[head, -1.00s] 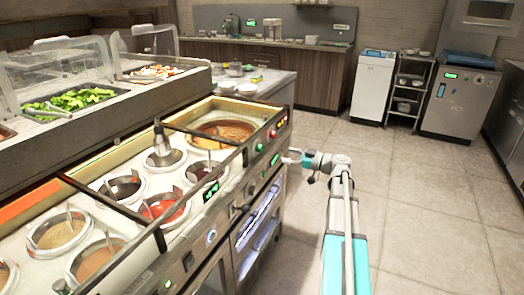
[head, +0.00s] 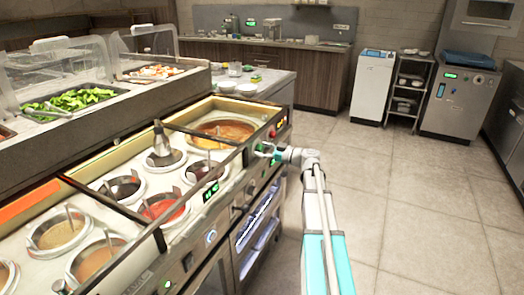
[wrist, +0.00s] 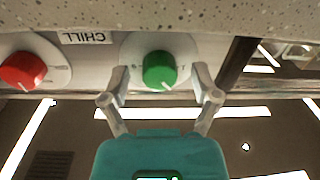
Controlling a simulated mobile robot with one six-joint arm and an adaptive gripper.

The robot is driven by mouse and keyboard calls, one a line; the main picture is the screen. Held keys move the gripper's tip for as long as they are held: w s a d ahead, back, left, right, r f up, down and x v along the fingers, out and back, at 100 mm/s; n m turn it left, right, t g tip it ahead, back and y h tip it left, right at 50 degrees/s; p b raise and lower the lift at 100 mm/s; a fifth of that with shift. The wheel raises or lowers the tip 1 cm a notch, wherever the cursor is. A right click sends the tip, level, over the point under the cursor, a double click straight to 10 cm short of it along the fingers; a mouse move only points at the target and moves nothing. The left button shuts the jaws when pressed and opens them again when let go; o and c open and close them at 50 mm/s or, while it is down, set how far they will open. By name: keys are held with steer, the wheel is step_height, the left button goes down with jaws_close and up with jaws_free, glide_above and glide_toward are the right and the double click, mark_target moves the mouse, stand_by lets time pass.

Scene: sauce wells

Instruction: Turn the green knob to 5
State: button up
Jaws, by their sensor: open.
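The green knob (wrist: 159,66) sits on a pale round dial in the wrist view, with a white pointer line toward its lower right edge. The dial's numbers are too small to read. My gripper (wrist: 160,84) is open, with one finger on each side of the knob and gaps visible between fingers and knob. In the head view my gripper (head: 268,151) is at the front panel of the sauce counter, and it largely hides the green knob there.
The sauce counter (head: 150,255) holds several round wells. Open floor (head: 420,220) lies to the right.

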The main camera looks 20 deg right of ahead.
jaws_close()
stand_by(0.4)
steer(key=shift+m, duration=0.4)
steer(key=m, duration=0.5)
steer(key=shift+a, duration=0.1)
steer(key=m, duration=0.6)
steer(key=shift+m+b, duration=0.3)
steer(key=shift+b, duration=0.1)
steer(key=m, duration=0.6)
steer(key=shift+m+t, duration=0.3)
steer(key=shift+t, duration=0.1)
steer(key=m, duration=0.5)
steer(key=shift+s+a+m+h, duration=0.1)
steer(key=shift+m+h, duration=0.2)
steer(key=shift+m, duration=0.1)
